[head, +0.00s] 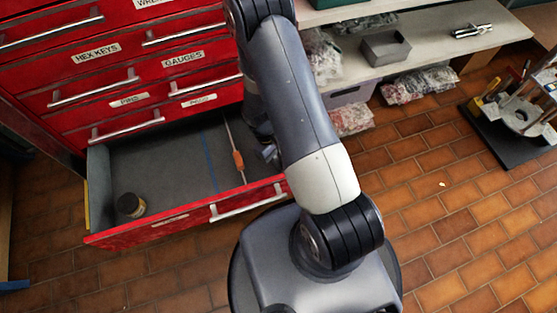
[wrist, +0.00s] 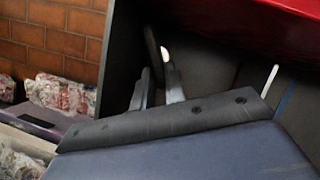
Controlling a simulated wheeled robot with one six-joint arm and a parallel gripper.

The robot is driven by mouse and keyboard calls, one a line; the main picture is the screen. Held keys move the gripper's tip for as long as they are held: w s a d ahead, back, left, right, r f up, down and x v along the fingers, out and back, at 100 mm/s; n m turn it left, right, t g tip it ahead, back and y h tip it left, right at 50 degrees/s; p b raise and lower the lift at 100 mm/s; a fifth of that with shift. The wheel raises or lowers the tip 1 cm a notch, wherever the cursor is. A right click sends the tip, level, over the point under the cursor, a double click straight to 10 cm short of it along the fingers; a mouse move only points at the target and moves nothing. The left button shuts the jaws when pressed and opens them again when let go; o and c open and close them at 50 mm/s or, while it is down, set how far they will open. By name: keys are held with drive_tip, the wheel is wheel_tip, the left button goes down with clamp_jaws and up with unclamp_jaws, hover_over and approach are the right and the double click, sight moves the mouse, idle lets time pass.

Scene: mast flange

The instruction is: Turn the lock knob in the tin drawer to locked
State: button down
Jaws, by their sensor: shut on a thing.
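A red drawer (head: 150,232) is pulled open in the head view, with a grey floor; its front label is too small to read. My gripper (head: 268,153) reaches down into its right part, below my arm. In the wrist view my gripper's fingers (wrist: 156,88) are closed around a dark upright piece with a pale mark (wrist: 165,54), which looks like the lock knob, against the drawer's dark wall. The knob is hidden by my arm in the head view, and its setting cannot be read.
A dark jar (head: 131,205) stands at the drawer's front left. An orange-handled tool (head: 238,160) lies just left of my gripper, near a blue line. Closed red drawers (head: 95,75) rise behind. A shelf (head: 440,45) with bags and a metal tray (head: 386,48) stands right.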

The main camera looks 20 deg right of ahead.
drive_tip(key=c, duration=1.4)
unclamp_jaws()
drive_tip(key=shift+c, duration=0.2)
drive_tip(key=p+v, duration=0.2)
drive_tip(key=v, duration=0.9)
drive_tip(key=shift+p, duration=0.3)
drive_tip(key=shift+f, duration=0.1)
drive_tip(key=shift+c, duration=0.4)
